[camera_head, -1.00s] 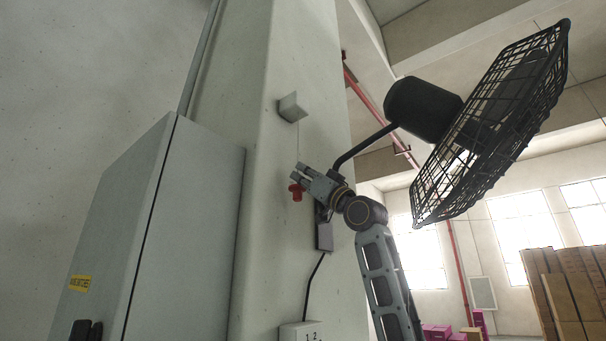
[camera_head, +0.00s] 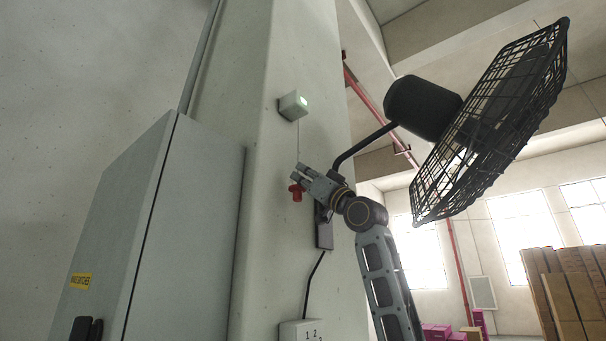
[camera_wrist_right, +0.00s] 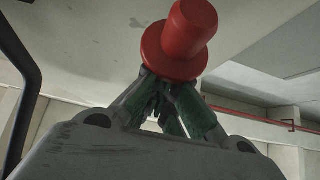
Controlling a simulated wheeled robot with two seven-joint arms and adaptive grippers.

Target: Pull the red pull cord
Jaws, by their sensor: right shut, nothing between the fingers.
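The red pull cord handle (camera_head: 296,192) hangs on a thin cord below a small box (camera_head: 293,105) on the pillar. My right gripper (camera_head: 298,174) is shut just above the red handle, at the cord. In the right wrist view the handle (camera_wrist_right: 183,38) is large, with its wide flange right at my closed fingertips (camera_wrist_right: 172,88). The fingers hold no thick part of the handle; whether the thin cord lies between them I cannot tell. My left gripper is not in view.
A wall fan (camera_head: 490,125) with a wire cage and black motor juts out right of my right arm. A grey cabinet (camera_head: 190,220) stands to the left. A numbered white box (camera_head: 300,331) is low on the pillar (camera_head: 270,240).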

